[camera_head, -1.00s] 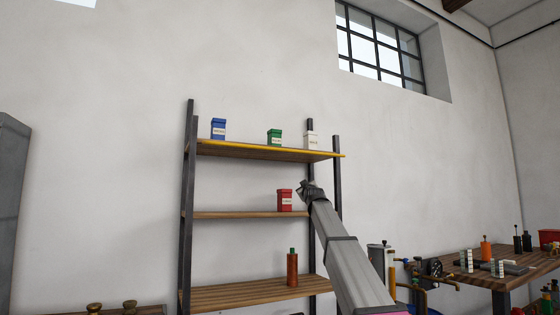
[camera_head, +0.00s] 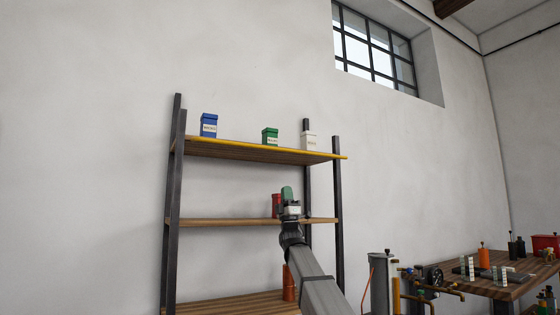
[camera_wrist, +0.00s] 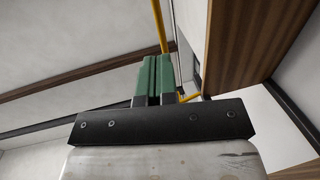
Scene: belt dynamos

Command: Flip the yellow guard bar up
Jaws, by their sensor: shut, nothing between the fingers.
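The yellow guard bar (camera_head: 262,150) runs along the front edge of the top shelf, below the boxes' bases. In the wrist view the bar (camera_wrist: 159,25) shows just beyond the fingertips, and a short yellow piece shows to the right of the fingers. My gripper (camera_head: 287,189) has green fingers pointing up, in front of the middle shelf and below the top shelf. In the wrist view its fingers (camera_wrist: 154,62) are together and empty. I cannot tell whether they touch the bar.
A blue box (camera_head: 209,125), a green box (camera_head: 270,137) and a white box (camera_head: 309,142) stand on the top shelf. A red box (camera_head: 276,206) on the middle shelf is partly hidden by my gripper. A cluttered workbench (camera_head: 500,287) stands at the right.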

